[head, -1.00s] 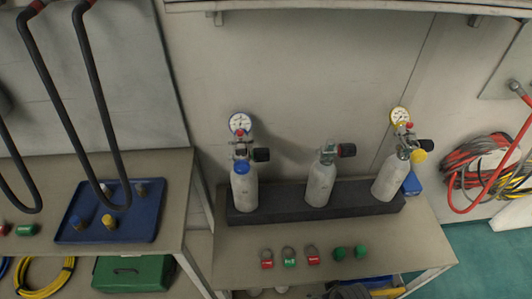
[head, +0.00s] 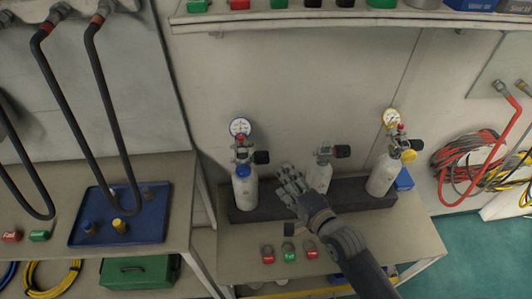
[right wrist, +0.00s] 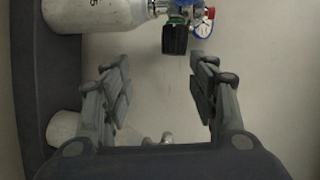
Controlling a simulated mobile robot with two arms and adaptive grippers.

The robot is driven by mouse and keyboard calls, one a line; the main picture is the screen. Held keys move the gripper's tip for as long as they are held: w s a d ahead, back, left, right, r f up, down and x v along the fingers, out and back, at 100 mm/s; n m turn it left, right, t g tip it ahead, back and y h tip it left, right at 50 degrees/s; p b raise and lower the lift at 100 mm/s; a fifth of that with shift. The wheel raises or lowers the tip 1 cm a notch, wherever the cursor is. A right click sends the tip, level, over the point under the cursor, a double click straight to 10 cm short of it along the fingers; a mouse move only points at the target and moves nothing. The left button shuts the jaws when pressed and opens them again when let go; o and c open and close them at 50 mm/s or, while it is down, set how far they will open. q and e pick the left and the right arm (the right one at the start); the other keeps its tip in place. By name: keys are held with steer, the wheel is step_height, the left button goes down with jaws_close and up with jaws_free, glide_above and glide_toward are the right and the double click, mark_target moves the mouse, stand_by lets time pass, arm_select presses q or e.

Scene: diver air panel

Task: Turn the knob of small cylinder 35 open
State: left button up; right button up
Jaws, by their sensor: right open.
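Three small pale cylinders stand in a dark rack (head: 360,190). The left cylinder (head: 246,192) has a blue cap, a white gauge and a dark knob (head: 262,157) on its right. In the right wrist view the cylinder (right wrist: 95,14) lies sideways, its label ending in "5"; its black-green knob (right wrist: 175,38) shows beyond the fingers. My right gripper (head: 289,181) is open and empty, between the left and middle cylinders, apart from the knob. It also shows in the right wrist view (right wrist: 161,80). My left gripper is not in view.
The middle cylinder (head: 320,178) is partly hidden by my right gripper. The right cylinder (head: 383,176) has a yellow gauge. Red and green tags (head: 289,255) lie at the bench front. A shelf (head: 340,19) hangs above; a blue tray (head: 150,236) is at left.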

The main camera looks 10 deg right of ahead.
mark_target(266, 157)
steer(key=shift+m+t, duration=0.3)
steer(key=shift+m, duration=0.1)
steer(key=x, duration=0.3)
steer(key=r+p+x, duration=0.1)
steer(key=x, duration=0.7)
steer(key=shift+w+a+r+p, duration=0.1)
steer(key=shift+a+r+p, duration=0.15)
steer(key=shift+r+p, duration=0.1)
steer(key=shift+c, duration=0.6)
steer(key=c, duration=1)
